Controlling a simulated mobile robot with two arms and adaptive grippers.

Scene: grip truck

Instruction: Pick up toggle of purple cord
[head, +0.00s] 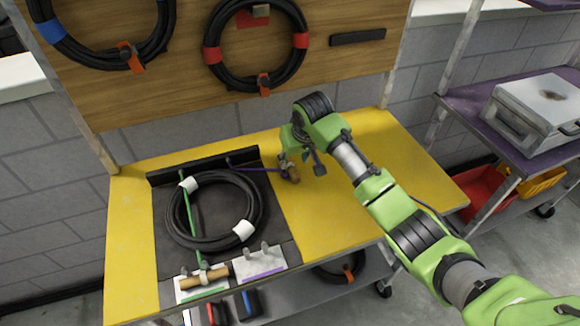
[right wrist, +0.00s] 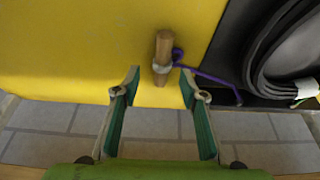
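The wooden toggle (head: 293,174) of the purple cord lies on the yellow table top beside the black mat. The purple cord (head: 255,169) runs left from it to the black bar at the back of the mat. My right gripper (head: 303,166) is at the toggle. In the right wrist view, my right gripper (right wrist: 160,84) is open, and the near end of the toggle (right wrist: 164,50) lies in line with the gap between the fingertips. The purple cord (right wrist: 205,74) leads off to the right there. Whether a finger touches the toggle I cannot tell. My left gripper is out of view.
A black cable coil (head: 258,210) with white bands lies on the mat. A green cord (head: 188,212) crosses it to another wooden toggle (head: 204,279) at a white plate. A white plate with a purple stripe (head: 259,263) sits right of that. The table's right part is clear.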

